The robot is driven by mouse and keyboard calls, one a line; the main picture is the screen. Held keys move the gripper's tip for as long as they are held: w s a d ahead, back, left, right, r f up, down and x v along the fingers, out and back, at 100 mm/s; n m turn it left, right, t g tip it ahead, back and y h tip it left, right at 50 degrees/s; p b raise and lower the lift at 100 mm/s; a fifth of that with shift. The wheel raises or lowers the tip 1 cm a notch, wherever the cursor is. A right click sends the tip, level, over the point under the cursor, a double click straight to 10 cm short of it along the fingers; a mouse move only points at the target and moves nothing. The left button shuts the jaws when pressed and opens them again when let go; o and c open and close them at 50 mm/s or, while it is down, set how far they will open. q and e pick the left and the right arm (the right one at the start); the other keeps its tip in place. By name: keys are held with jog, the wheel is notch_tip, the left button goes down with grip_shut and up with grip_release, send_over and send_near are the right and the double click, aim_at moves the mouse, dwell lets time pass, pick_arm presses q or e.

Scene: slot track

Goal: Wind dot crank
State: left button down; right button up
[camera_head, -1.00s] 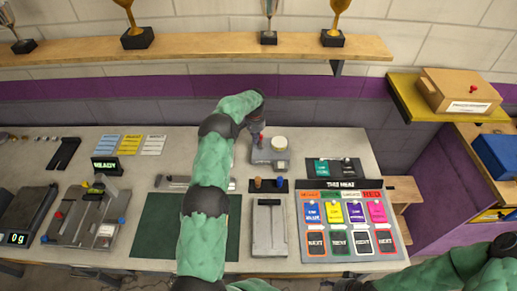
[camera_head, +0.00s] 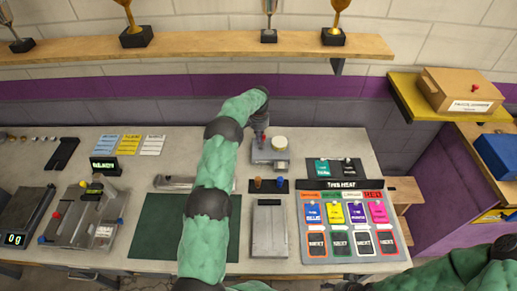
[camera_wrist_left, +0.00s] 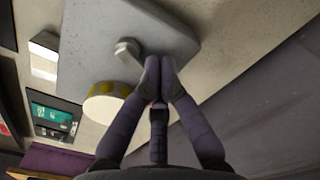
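The crank device (camera_head: 270,158) is a grey block at the back of the bench, with a round cream-and-yellow drum (camera_head: 279,143) on its right. In the left wrist view, the grey plate (camera_wrist_left: 175,35) carries a short grey crank arm (camera_wrist_left: 127,48), and the drum (camera_wrist_left: 103,103) is beside it. My left gripper (camera_head: 261,138) is at the left part of the device. In the wrist view its fingertips (camera_wrist_left: 162,68) are close together at the crank arm's end. A bit of red shows between the fingers, which mostly hide the handle. My right gripper is out of view.
A small holder with coloured pegs (camera_head: 268,185) and a grey tray (camera_head: 269,230) lie in front. A board of coloured cards (camera_head: 348,228) is at right. A dark green mat (camera_head: 150,225) lies under my left arm. A trophy shelf (camera_head: 200,48) runs above.

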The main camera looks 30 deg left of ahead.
aim_at(267, 145)
pick_arm(q)
jog(key=shift+w+d, duration=0.2)
jog(key=shift+d, duration=0.15)
jog(key=shift+w+d, duration=0.25)
jog(key=shift+d, duration=0.15)
jog(key=shift+d, duration=0.1)
dwell(0.4)
jog(key=shift+d+b, duration=0.3)
jog(key=shift+d, duration=0.2)
jog(key=shift+d, duration=0.15)
jog(key=shift+s+d, duration=0.1)
jog(key=shift+d, duration=0.35)
